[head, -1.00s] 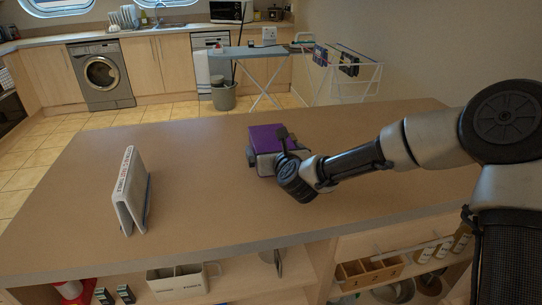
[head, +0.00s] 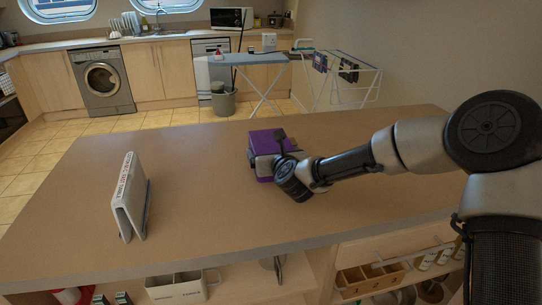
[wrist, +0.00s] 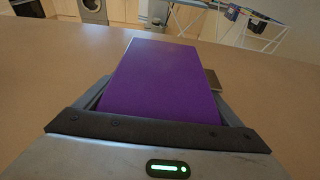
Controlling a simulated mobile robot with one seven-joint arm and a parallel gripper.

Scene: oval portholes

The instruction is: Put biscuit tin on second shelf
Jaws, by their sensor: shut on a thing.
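The biscuit tin is a purple box (head: 265,140) at the far middle of the brown counter top (head: 200,200). My gripper (head: 264,164) is shut on it from the near side. In the wrist view the purple tin (wrist: 160,80) fills the space between the jaws, its long top pointing away from me. Its underside is hidden, so I cannot tell whether it touches the counter. Open shelves show below the counter's near edge, with a lower compartment (head: 240,280) partly cut off by the frame.
A white folded stand with lettering (head: 130,195) stands on the counter's left. Below are a white caddy (head: 178,286), a wooden divided box (head: 370,279) and several bottles (head: 435,258) on a rack. The counter's middle is clear. A drying rack (head: 345,75) and ironing board (head: 250,60) stand beyond.

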